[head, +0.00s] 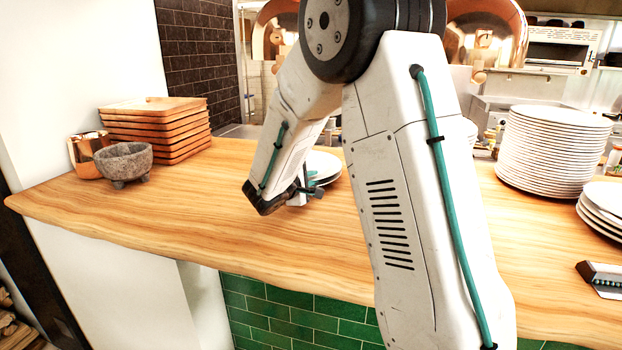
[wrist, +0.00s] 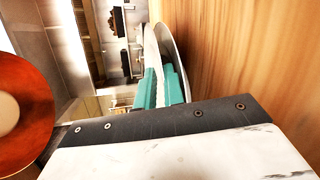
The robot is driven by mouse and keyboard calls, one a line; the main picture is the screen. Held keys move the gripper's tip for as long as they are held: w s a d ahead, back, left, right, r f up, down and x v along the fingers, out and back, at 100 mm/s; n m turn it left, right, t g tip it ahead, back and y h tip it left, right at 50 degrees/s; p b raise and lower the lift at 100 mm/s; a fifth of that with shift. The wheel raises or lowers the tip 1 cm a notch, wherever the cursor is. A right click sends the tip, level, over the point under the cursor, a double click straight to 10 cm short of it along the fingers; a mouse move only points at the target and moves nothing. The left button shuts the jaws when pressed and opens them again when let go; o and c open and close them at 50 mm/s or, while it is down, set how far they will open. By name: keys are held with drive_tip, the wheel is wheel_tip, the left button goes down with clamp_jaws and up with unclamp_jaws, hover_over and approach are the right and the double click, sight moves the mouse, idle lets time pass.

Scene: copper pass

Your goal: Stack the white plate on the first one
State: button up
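My gripper (wrist: 160,88) has teal finger pads. In the wrist view they lie on either side of the rim of a white plate (wrist: 151,48), which is gripped between them. In the head view this plate (head: 323,161) shows beside my gripper (head: 312,184), partly hidden by my arm. A second plate (wrist: 173,45) lies on the wooden counter just under the held one, and its rim also shows in the head view. The two plates look nearly parallel, with a finger pad between them. Whether they touch elsewhere is hidden.
Wooden trays (head: 155,128), a stone mortar (head: 124,164) and a copper cup (head: 86,154) stand at the left. A tall plate stack (head: 553,150) and a lower one (head: 603,208) stand at the right. The counter's (head: 235,215) front left is clear. Copper lamps (head: 490,30) hang behind.

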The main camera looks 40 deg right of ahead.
drive_tip(key=shift+r, duration=0.1)
drive_tip(key=v, duration=1.1)
drive_tip(key=shift+s+a+r, duration=0.1)
drive_tip(key=shift+a, duration=0.15)
drive_tip(key=shift+s+r, duration=0.15)
drive_tip(key=shift+s, duration=0.15)
drive_tip(key=s+d+r+m+g+y, duration=0.1)
drive_tip(key=s+m+g+y, duration=0.15)
drive_tip(key=s, duration=0.65)
drive_tip(key=s+r+m+g+y, duration=0.2)
drive_tip(key=s+m+g, duration=0.15)
drive_tip(key=s, duration=0.65)
drive_tip(key=s+a+f+m+t+y, duration=0.1)
drive_tip(key=s+a+y, duration=0.8)
drive_tip(key=s+a, duration=0.3)
drive_tip(key=shift+s+f+m+y, duration=0.15)
drive_tip(key=shift+s+m+y, duration=0.2)
drive_tip(key=shift+s, duration=0.4)
